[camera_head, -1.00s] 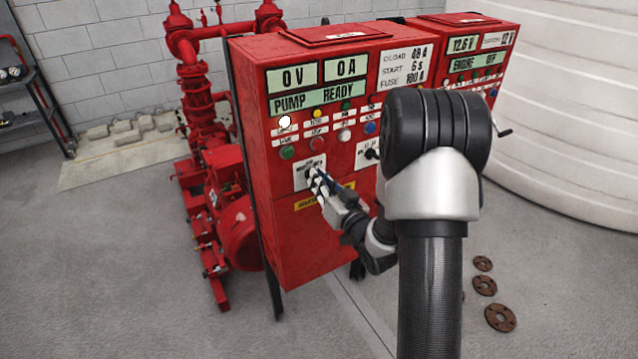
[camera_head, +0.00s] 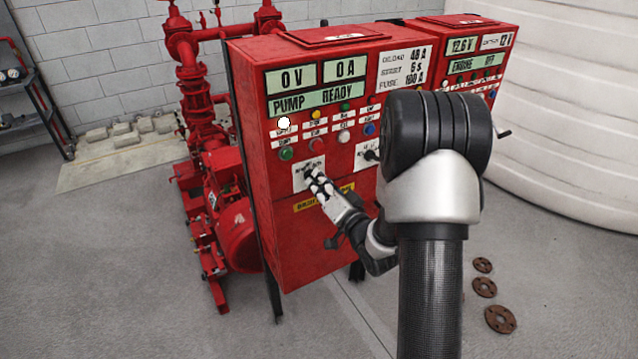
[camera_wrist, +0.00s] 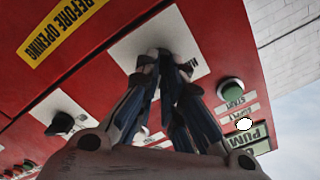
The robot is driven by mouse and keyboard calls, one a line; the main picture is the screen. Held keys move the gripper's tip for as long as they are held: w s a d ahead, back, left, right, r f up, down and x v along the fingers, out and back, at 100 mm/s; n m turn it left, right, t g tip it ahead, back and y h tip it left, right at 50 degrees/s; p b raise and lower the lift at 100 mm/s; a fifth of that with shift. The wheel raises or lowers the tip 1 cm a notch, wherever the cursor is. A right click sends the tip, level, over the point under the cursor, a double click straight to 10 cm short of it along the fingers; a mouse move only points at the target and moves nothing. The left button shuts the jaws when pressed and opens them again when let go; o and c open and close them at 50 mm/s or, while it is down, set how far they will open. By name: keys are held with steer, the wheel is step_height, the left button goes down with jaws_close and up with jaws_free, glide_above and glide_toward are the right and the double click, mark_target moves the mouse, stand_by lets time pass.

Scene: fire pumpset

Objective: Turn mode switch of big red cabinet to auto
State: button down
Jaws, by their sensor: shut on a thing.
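The big red cabinet (camera_head: 318,245) stands in the middle of the head view, its front panel facing my arm. The mode switch sits on a white label plate (camera_head: 300,178) low on the panel's left side; the plate also shows in the wrist view (camera_wrist: 189,42). My gripper (camera_head: 313,178) reaches this plate from the front right. In the wrist view my gripper's fingertips (camera_wrist: 160,62) are closed together on the switch knob, over the plate. The fingers hide most of the knob, and its pointing direction cannot be read.
A second black knob (camera_head: 372,155) is right of the gripper, and a green start button (camera_head: 286,153) is above left. A second red cabinet (camera_head: 470,45) stands behind right. Rusty flanges (camera_head: 485,286) lie on the floor. Red pump pipework (camera_head: 205,120) is at left.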

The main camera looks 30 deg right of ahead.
steer(key=c, duration=1.7)
jaws_free()
steer(key=s, duration=0.7)
steer(key=shift+s+d, duration=0.15)
steer(key=shift+s, duration=0.1)
